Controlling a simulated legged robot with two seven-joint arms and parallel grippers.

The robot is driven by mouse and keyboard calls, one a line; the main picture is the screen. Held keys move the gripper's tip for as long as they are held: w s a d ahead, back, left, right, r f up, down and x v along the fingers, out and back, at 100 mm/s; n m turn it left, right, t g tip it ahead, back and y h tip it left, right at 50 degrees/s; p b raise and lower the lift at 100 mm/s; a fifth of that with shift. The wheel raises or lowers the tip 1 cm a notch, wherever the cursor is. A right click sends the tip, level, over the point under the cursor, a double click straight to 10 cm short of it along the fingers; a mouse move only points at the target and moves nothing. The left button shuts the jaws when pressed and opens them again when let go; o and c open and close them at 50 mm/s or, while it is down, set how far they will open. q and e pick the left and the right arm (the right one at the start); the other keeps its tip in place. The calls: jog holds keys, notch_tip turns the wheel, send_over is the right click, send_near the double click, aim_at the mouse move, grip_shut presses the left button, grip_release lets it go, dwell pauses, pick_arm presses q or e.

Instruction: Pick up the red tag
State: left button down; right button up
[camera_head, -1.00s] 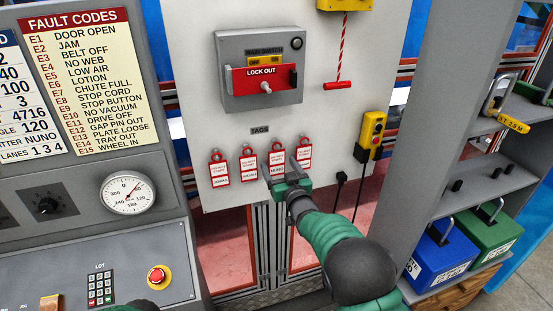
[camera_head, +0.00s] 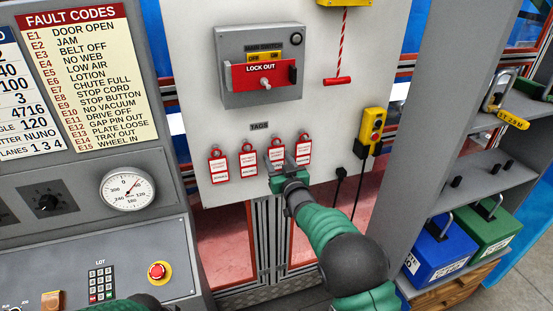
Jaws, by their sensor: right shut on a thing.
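Several red tags with white labels hang in a row under the "TAGS" label on the pale panel. The first (camera_head: 218,166), the second (camera_head: 248,162) and the far right one (camera_head: 304,150) hang free. The third red tag (camera_head: 277,154) is at the fingers of my right gripper (camera_head: 281,164), which is shut on it. Its lower part is hidden by the gripper. The tag is still at its place in the row. My left gripper is not in view; only a dark green part of my left arm shows at the bottom edge.
A main switch box (camera_head: 260,70) with a red lock-out bar is above the tags. A red pull handle (camera_head: 338,81) hangs at its right, and a yellow pendant (camera_head: 373,127) is right of the tags. Shelves with blue (camera_head: 440,247) and green boxes stand farther right.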

jog(key=shift+b, duration=0.35)
jog(key=shift+s+d+r, duration=0.1)
jog(key=shift+s+r, duration=0.1)
jog(key=shift+s, duration=0.05)
jog(key=b+v, duration=0.2)
jog(key=v, duration=1.5)
jog(key=shift+s+r+b, duration=0.25)
jog(key=shift+r+b, duration=0.15)
jog(key=shift+r, duration=0.05)
jog(key=shift+s+d, duration=0.15)
jog(key=shift+b+v, duration=0.35)
jog(key=shift+v, duration=2.5)
